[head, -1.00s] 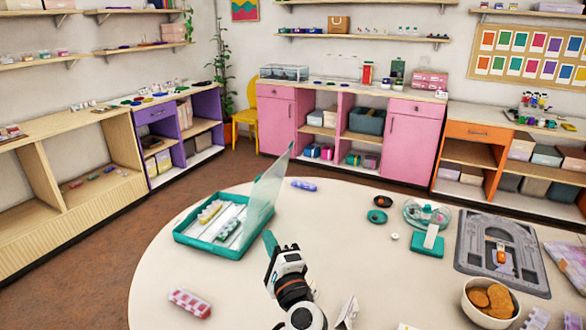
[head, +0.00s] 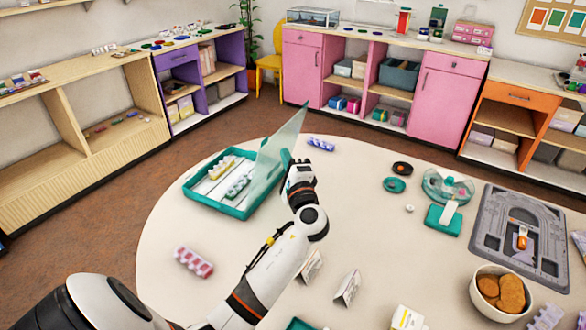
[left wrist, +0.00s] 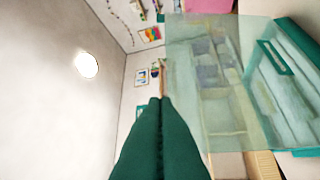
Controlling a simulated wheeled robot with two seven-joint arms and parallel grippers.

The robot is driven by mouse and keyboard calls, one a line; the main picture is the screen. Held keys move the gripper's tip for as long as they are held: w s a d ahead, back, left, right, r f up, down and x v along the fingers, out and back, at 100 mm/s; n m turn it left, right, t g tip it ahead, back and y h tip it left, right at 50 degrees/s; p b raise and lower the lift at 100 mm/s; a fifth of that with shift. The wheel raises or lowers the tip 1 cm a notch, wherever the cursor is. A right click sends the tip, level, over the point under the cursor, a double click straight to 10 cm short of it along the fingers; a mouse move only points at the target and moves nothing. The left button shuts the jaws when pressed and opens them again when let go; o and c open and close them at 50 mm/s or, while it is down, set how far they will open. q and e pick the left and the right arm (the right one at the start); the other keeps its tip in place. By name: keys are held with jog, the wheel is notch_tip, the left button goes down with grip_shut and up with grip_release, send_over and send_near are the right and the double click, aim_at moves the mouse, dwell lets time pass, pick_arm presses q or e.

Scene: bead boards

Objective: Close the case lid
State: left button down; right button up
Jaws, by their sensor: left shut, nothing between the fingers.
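The teal case (head: 190,187) lies on the round table with its clear lid (head: 278,146) standing open on its right side, leaning slightly to the right. Two bead strips, one yellowish (head: 222,167) and one green and white (head: 238,186), lie inside the case. My left gripper (head: 286,158) is shut and empty, just right of the lid, at its outer face; I cannot tell whether it touches. My right gripper is not in view.
On the table (head: 220,290) are a pink bead strip (head: 193,262), a purple bead strip (head: 321,144), small folded cards (head: 347,287), a round clear container (head: 447,186), a grey board (head: 490,225) and a bowl of cookies (head: 502,290). Free table lies left of the case's front.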

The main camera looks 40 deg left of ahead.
aim_at(268, 138)
pick_arm(q)
jog(key=a, duration=0.1)
jog(key=a+p, duration=0.1)
jog(key=a+r, duration=0.1)
jog(key=a, duration=0.1)
jog(key=shift+s+r, duration=0.1)
jog(key=shift+s, duration=0.3)
jog(key=shift+w+a+p, duration=0.1)
jog(key=shift+p, duration=0.2)
